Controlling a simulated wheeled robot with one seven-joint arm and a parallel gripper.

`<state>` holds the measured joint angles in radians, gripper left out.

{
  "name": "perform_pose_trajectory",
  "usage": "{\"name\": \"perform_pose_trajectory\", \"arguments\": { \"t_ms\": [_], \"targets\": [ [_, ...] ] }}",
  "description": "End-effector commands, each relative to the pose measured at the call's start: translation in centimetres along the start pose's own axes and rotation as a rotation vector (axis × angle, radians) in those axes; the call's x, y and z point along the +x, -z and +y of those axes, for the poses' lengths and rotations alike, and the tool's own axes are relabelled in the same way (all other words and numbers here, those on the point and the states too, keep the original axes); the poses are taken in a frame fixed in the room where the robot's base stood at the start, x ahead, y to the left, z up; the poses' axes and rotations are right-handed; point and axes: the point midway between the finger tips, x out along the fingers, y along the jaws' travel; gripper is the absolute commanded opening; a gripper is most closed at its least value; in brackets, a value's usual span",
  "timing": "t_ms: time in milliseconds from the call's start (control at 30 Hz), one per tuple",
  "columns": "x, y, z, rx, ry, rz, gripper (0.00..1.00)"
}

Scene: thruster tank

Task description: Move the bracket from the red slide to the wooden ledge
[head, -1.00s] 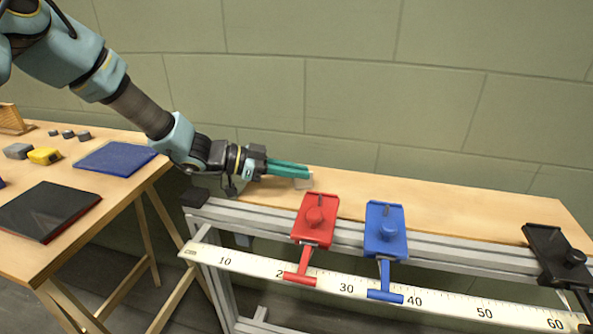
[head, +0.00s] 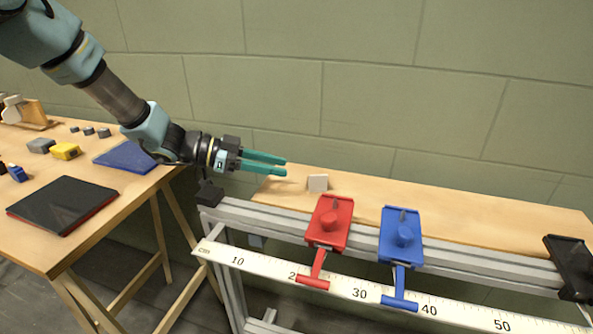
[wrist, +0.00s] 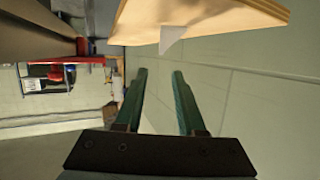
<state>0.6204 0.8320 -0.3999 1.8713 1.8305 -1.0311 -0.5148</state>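The bracket (head: 317,183) is a small pale piece standing on the wooden ledge (head: 450,208), behind the red slide. It also shows as a pale triangle in the wrist view (wrist: 172,38), on the ledge's surface and beyond my fingertips. The red slide (head: 328,222) sits on the rail with nothing seen on it but its own knob. My gripper (head: 286,166) is to the left of the bracket, above the left end of the ledge. Its two green fingers are apart with nothing between them, and they do not touch the bracket.
A blue slide (head: 401,238) and a black slide (head: 572,268) sit further right on the rail, above a numbered scale (head: 455,312). A wooden table (head: 95,200) with a black book-like block, a blue pad and small blocks stands at left. The wall is close behind.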

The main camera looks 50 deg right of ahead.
Motion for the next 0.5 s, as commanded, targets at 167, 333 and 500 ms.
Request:
{"name": "perform_pose_trajectory", "arguments": {
  "t_ms": [167,333,500],
  "targets": [
    [-2.4,0.0,0.0,0.001,0.0,0.0,0.38],
    [-3.1,0.0,0.0,0.001,-0.001,0.0,0.38],
    [-3.2,0.0,0.0,0.001,-0.001,0.0,0.38]
  ]
}}
